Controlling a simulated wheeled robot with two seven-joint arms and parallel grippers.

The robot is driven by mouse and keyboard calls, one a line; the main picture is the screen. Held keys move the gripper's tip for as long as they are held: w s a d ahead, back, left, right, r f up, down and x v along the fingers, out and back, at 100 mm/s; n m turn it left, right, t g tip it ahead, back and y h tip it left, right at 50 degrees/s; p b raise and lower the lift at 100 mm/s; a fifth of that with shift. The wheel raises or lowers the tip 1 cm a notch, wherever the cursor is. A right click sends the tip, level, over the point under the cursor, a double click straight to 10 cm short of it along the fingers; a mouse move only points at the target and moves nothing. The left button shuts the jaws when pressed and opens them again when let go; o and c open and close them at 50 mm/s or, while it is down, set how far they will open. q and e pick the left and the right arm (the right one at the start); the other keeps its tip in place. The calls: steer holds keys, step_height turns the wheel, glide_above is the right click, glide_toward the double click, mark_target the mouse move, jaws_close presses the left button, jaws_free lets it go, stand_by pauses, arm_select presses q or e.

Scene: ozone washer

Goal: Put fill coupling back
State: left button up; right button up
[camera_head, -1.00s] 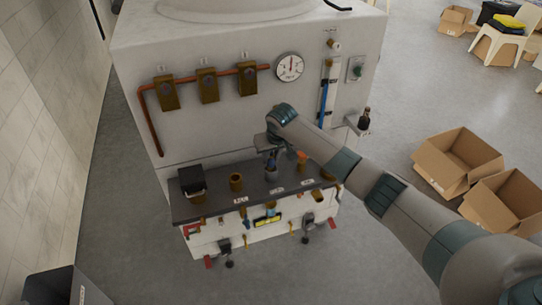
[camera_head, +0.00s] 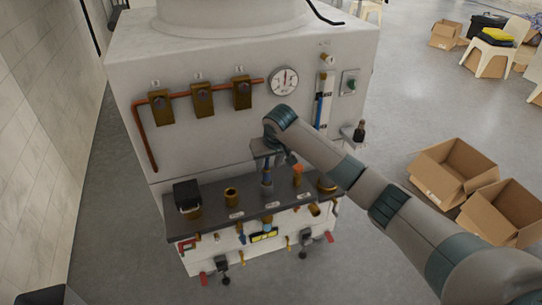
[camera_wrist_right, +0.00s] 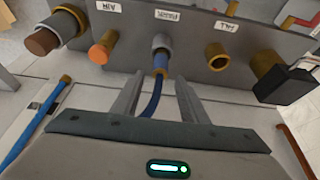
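A blue coupling (camera_wrist_right: 161,62) with a blue hose sits in the grey-collared middle port (camera_wrist_right: 161,42) of the dark shelf; it also shows in the head view (camera_head: 267,179). The brass port labelled FILL (camera_wrist_right: 217,56) is beside it and its mouth is empty; a brass port (camera_head: 232,196) shows in the head view. My right gripper (camera_wrist_right: 159,78) is open, with one finger on each side of the blue coupling and visible gaps. In the head view my right gripper (camera_head: 267,160) is above the shelf. My left gripper is not in view.
On the shelf (camera_head: 208,213) stand a black-topped brass fitting (camera_head: 187,197), an orange-tipped fitting (camera_head: 297,174) and a brass fitting (camera_head: 327,184). The white washer body (camera_head: 215,125) rises close behind, with a gauge (camera_head: 284,81). Open cardboard boxes (camera_head: 454,170) lie on the floor at right.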

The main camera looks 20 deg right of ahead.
steer(key=b+v, duration=0.1)
steer(key=v, duration=0.6)
stand_by(0.4)
steer(key=s+f+b, duration=0.1)
steer(key=s+f, duration=0.7)
steer(key=f, duration=0.9)
steer(key=s+d+f+g, duration=0.1)
steer(key=s+f, duration=0.6)
steer(key=f, duration=0.9)
steer(key=s+f+b, duration=0.1)
steer(key=s+f, duration=0.7)
steer(key=f, duration=0.9)
steer(key=s+d+f+g, duration=0.1)
steer(key=s+f, duration=0.6)
steer(key=s, duration=0.3)
steer(key=s+d+f+g, duration=0.1)
steer(key=s+f, duration=0.7)
steer(key=s, duration=0.3)
steer(key=s+f+n, duration=0.1)
steer(key=s+f, duration=0.1)
steer(key=s, duration=0.9)
steer(key=s+f+n+b, duration=0.1)
steer(key=s+f, duration=0.2)
steer(key=s, duration=0.8)
steer(key=shift+s+f+g, duration=0.25)
steer(key=shift+s+g, duration=0.05)
steer(key=shift+c, duration=1.1)
